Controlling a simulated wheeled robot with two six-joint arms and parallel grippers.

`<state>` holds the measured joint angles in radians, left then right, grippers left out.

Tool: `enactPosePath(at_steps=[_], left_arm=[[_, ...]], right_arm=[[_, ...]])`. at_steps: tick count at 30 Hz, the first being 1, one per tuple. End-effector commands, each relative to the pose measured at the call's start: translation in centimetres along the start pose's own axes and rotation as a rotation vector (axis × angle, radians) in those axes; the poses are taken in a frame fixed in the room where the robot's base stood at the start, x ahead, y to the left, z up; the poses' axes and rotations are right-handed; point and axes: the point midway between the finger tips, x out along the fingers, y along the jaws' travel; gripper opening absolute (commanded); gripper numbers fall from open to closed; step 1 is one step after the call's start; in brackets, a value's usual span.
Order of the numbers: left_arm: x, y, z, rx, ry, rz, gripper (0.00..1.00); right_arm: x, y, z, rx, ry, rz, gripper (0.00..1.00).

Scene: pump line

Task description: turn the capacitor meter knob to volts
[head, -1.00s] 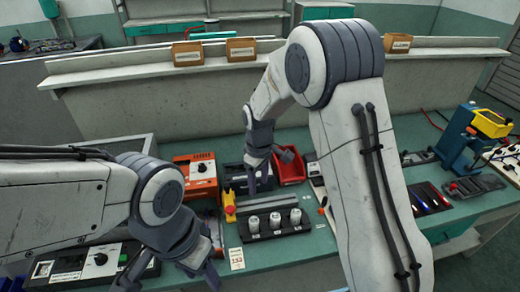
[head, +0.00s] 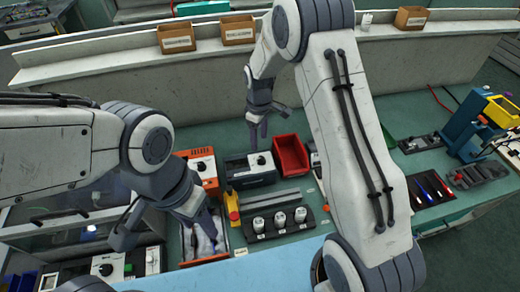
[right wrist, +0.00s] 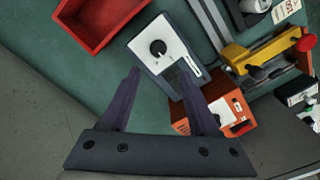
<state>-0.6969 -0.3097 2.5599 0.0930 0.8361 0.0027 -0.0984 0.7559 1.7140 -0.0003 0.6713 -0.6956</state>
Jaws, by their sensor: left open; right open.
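A dark box with a white face and black knob (head: 261,160) stands on the bench; its label is too small to read, so I cannot confirm it is the capacitor meter. In the right wrist view its black knob (right wrist: 158,47) lies just beyond my fingertips, between their lines. My right gripper (head: 262,130) is open and empty at the box's far edge in the head view; its two spread fingers also show in the right wrist view (right wrist: 160,70). No contact with the knob shows. My left gripper (head: 166,238) is open and empty over the left of the bench.
An orange box (head: 203,168) with a knob stands left of the dark box, a red bin (head: 292,155) right of it. A yellow device with a red button (head: 232,208) and a rack of several pale cylinders (head: 280,220) stand in front. Another knobbed instrument (head: 107,265) is lower left.

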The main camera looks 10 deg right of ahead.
Motion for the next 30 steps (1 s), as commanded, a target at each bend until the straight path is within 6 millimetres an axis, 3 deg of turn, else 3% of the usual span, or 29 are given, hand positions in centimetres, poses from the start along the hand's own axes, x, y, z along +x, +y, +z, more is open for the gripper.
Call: enactPosePath(at_steps=[6,15,21,29,30], left_arm=[[-1.5,0.1,-0.1,0.000,0.000,0.000,0.50],[-2.9,0.2,-0.1,0.003,0.000,0.000,0.50],[-3.1,0.2,-0.2,0.004,0.000,0.000,0.50],[-3.1,0.2,-0.2,0.004,0.000,0.000,0.50],[-3.1,0.2,-0.2,0.004,0.000,0.000,0.50]], right_arm=[[3.6,0.4,1.0,0.015,-0.006,-0.005,0.61],[8.4,0.5,1.0,0.016,-0.003,-0.002,0.61],[9.6,0.5,0.8,0.014,0.000,0.000,0.61],[9.7,0.5,0.8,0.013,0.000,0.000,0.61],[9.7,0.4,0.7,0.013,0.000,0.000,0.46]])
